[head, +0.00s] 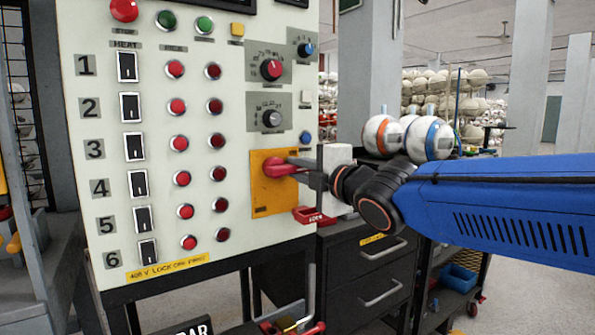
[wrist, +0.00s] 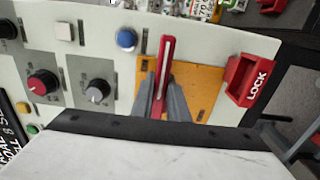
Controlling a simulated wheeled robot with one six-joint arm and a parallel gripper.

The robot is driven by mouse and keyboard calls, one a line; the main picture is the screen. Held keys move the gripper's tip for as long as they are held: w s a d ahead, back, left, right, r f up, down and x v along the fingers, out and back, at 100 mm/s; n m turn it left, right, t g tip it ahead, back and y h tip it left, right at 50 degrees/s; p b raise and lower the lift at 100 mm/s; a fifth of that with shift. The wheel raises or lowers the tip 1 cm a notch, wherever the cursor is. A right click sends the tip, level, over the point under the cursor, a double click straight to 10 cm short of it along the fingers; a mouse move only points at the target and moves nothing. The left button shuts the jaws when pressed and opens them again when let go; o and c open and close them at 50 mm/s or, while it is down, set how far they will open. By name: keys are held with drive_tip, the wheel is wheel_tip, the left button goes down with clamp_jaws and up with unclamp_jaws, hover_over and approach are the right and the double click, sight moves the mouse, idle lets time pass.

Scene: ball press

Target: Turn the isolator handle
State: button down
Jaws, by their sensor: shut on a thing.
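The red isolator handle (head: 275,168) sits on a yellow-orange plate (head: 262,205) at the lower right of the white control panel. In the wrist view the handle (wrist: 166,65) stands out from its plate (wrist: 205,82) as a narrow red bar. My gripper (head: 298,168) reaches in from the right at the handle. In the wrist view my two grey fingers (wrist: 160,98) lie on either side of the bar and are shut on it. The handle's hub is partly hidden behind the fingers.
A red LOCK box (wrist: 248,80) juts out beside the plate; it also shows below the handle in the head view (head: 308,215). Knobs (head: 271,118) and a blue button (head: 305,137) are above. A dark drawer cabinet (head: 350,270) stands right of the panel, below my arm.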

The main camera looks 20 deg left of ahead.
idle(0.4)
drive_tip(key=c, duration=1.7)
unclamp_jaws()
drive_tip(key=shift+s+d, duration=0.1)
drive_tip(key=v, duration=1.7)
drive_tip(key=shift+s, duration=0.15)
drive_tip(key=shift+d, duration=0.1)
